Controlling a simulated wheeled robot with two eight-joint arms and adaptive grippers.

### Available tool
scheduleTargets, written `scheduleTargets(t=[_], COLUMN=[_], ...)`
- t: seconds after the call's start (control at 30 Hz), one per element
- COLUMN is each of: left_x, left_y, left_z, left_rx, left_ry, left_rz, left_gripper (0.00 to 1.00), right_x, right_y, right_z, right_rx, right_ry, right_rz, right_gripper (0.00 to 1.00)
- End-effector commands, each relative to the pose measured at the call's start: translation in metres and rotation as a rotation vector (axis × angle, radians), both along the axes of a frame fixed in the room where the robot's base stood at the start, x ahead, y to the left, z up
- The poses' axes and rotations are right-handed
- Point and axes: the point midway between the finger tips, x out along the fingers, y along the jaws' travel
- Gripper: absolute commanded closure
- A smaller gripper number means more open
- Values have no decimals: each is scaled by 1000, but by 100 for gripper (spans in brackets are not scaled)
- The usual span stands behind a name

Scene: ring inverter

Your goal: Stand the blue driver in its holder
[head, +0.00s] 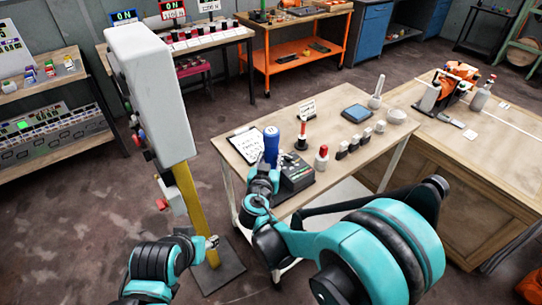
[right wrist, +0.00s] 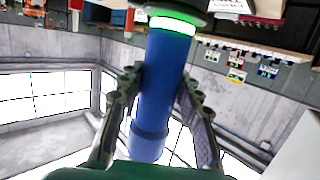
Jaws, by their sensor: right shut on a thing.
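The blue driver (head: 271,144) stands out above my right gripper (head: 266,170) in the head view, near the left part of the small table. In the right wrist view, my right gripper (right wrist: 158,105) has a finger on each side of the driver's blue body (right wrist: 165,75) and is shut on it. A glowing green ring and a dark round part sit at the top end of the blue body there. I cannot tell which thing is the blue driver's holder. My left gripper (head: 212,242) is low beside the yellow post, small, its jaws unclear.
The small table (head: 343,170) holds a clipboard (head: 245,143), a dark box device (head: 297,173), a red-handled tool (head: 303,128) upright in a black base, a red-capped bottle (head: 322,158) and a blue pad (head: 356,113). A white cabinet (head: 150,90) on the yellow post (head: 196,210) stands left.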

Motion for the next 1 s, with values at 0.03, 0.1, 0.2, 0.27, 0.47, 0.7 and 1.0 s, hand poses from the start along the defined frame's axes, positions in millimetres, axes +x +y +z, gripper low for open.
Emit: scheduleTargets(t=[0.03,0.1,0.2,0.27,0.47,0.7,1.0], left_x=[0,0,0,0,0,0,0], left_y=[0,0,0,0,0,0,0], left_z=[1,1,0,0,-2,-2,-3], left_rx=[0,0,0,0,0,0,0], left_ry=[0,0,0,0,0,0,0], left_rz=[0,0,0,0,0,0,0], left_gripper=[51,51,51,51,51,51,51], right_x=[0,0,0,0,0,0,-3], right_y=[0,0,0,0,0,0,1], right_z=[1,1,1,0,-2,-2,-2], right_rx=[-1,-1,-1,-1,-1,-1,0], right_ry=[-1,-1,-1,-1,-1,-1,1], right_rz=[0,0,0,0,0,0,1], right_gripper=[100,100,100,100,100,42,42])
